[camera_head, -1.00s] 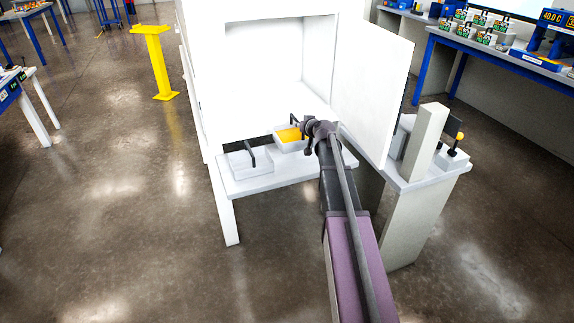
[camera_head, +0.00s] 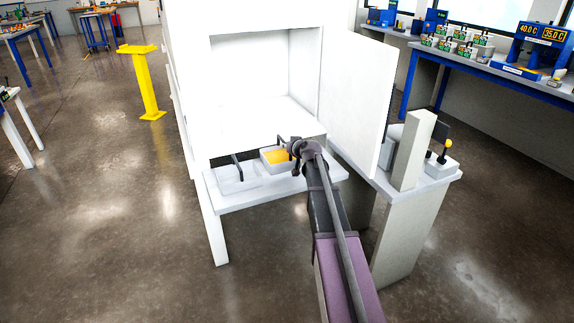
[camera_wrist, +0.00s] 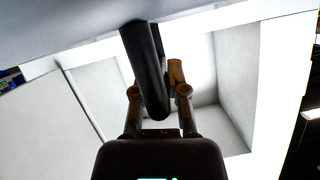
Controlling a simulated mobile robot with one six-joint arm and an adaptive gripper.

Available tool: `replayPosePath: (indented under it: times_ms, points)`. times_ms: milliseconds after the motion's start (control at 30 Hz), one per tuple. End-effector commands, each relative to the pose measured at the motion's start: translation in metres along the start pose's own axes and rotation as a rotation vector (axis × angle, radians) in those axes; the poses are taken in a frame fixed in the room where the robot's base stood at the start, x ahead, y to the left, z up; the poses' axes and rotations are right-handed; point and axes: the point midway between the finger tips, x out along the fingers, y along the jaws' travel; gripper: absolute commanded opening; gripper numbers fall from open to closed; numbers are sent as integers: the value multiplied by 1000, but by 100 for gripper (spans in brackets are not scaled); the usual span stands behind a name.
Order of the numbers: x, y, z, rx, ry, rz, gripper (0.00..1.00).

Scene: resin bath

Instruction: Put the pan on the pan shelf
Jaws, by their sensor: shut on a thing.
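A pale pan with yellow filling (camera_head: 269,162) is at the white shelf (camera_head: 283,185) below the open cabinet. My gripper (camera_head: 294,147) is at its right side in the head view. In the wrist view my gripper (camera_wrist: 159,98) is shut on a dark bar, which appears to be the pan's handle (camera_wrist: 146,75). I cannot tell whether the pan touches the shelf or is held just above it. A second pale pan (camera_head: 238,180) with a dark upright handle sits on the shelf to the left, with no yellow showing in it.
The white cabinet (camera_head: 262,78) has its door (camera_head: 357,95) swung open to the right. A side stand (camera_head: 437,182) with a post and a yellow-knobbed lever is on the right. A yellow pedestal (camera_head: 148,85) stands at the left. The floor in front is clear.

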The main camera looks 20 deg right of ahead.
Motion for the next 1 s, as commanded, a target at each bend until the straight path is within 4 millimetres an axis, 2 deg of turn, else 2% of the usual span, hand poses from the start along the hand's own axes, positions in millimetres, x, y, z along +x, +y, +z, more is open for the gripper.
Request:
replayPosePath:
  times_ms: [33,200,767,1000]
  points:
    - [4,2,9,0,1,0,0]
    - [8,4,19,0,1,0,0]
    - [10,4,22,0,0,-1,0]
    - [16,6,36,0,0,-1,0]
